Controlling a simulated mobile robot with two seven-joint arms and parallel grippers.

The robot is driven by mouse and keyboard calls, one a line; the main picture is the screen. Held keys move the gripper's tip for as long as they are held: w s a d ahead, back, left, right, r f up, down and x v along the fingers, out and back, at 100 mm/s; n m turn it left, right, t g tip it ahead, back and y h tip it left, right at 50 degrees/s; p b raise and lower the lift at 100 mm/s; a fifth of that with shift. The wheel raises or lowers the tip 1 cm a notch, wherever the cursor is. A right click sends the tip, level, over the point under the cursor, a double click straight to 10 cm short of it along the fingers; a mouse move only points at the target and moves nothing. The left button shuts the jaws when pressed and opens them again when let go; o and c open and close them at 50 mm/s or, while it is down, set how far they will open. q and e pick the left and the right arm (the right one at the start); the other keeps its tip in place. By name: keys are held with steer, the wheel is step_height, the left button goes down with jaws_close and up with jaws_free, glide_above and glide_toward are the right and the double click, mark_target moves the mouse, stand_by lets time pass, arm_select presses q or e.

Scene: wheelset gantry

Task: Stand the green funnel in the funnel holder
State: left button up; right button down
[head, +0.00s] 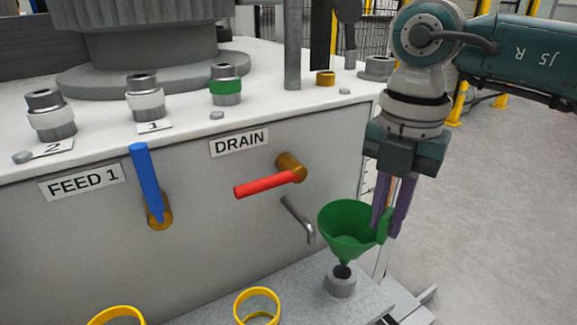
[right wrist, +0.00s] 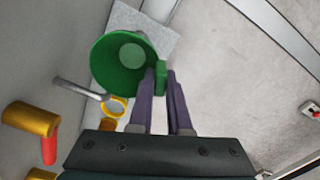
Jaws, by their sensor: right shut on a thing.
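The green funnel (head: 348,228) is upright in the head view, its wide mouth up and its spout pointing down. My right gripper (head: 384,222) is shut on the tab at the funnel's right side. The spout tip is at the mouth of a grey ring-shaped holder (head: 340,284) on the low shelf; I cannot tell whether it is inside or just above. In the right wrist view the funnel (right wrist: 122,62) is at the fingertips (right wrist: 160,72), and it hides the holder. My left gripper is not in view.
A bent grey drain pipe (head: 299,220) sticks out left of the funnel. A red lever (head: 266,184) and a blue lever (head: 148,184) are on the machine's front. Yellow rings (head: 257,293) stand on the shelf (head: 300,300). The floor at right is mostly open.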

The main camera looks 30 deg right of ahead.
mark_target(380, 243)
steer(key=shift+f+b, duration=1.55)
steer(key=shift+f, duration=1.05)
steer(key=c, duration=0.8)
jaws_free()
step_height(380, 243, up, 9)
steer(key=p, duration=0.4)
steer(key=shift+r, duration=0.5)
